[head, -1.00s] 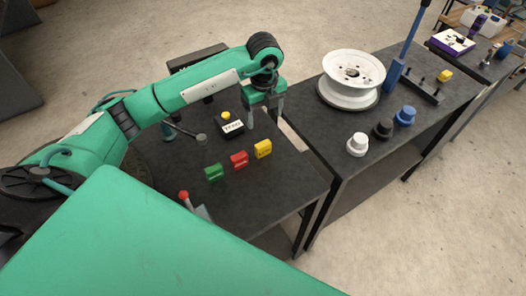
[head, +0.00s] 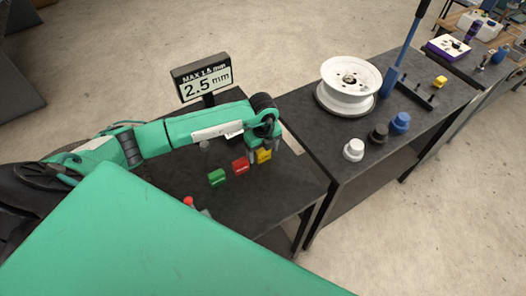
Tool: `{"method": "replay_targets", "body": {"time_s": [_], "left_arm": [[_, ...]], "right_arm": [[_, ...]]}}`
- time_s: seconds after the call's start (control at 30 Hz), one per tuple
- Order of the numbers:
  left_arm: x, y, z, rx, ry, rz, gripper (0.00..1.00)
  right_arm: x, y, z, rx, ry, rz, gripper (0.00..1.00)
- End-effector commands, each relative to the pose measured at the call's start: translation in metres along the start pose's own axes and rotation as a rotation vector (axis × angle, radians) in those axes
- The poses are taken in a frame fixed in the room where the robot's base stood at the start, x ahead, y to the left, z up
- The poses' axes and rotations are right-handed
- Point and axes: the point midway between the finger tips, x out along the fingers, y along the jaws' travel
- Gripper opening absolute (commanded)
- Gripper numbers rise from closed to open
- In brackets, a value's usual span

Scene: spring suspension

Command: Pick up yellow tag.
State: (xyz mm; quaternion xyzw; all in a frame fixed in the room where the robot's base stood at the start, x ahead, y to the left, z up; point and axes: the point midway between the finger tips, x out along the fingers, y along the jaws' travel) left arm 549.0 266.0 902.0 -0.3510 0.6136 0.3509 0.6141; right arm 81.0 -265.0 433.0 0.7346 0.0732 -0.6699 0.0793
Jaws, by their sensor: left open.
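The yellow tag (head: 264,156) stands on the dark table at the right end of a row of tags. A red tag (head: 240,166) and a green tag (head: 217,178) stand to its left. My left gripper (head: 263,152) is open, right above and around the yellow tag, with its fingers pointing down. The fingers hide part of the tag, and I cannot tell whether they touch it. My right gripper is not in view.
A display reading 2.5 mm (head: 204,82) stands behind my left arm. A red-knobbed lever (head: 188,202) is near the table's front. The right table (head: 325,140) holds a white wheel rim (head: 350,78), white (head: 353,150), black (head: 379,133) and blue (head: 400,122) knobs.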

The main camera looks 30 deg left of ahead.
Motion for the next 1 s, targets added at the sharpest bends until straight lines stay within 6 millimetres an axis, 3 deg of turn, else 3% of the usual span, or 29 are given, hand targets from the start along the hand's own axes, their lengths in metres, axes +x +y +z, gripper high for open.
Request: {"method": "replay_targets", "body": {"time_s": [0.27,0.5,0.83,1.0], "left_arm": [[0.004,0.000,0.000,0.000,0.000,-0.001,0.71],[0.003,0.000,0.000,0.000,0.000,0.000,0.25],[0.001,0.000,0.000,0.000,0.000,-0.001,0.25],[-0.011,-0.001,0.000,0.000,0.000,-0.003,0.25]], "right_arm": [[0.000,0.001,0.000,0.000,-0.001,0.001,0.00],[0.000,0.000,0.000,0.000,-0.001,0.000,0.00],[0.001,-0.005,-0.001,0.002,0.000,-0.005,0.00],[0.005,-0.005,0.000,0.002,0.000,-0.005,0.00]]}}
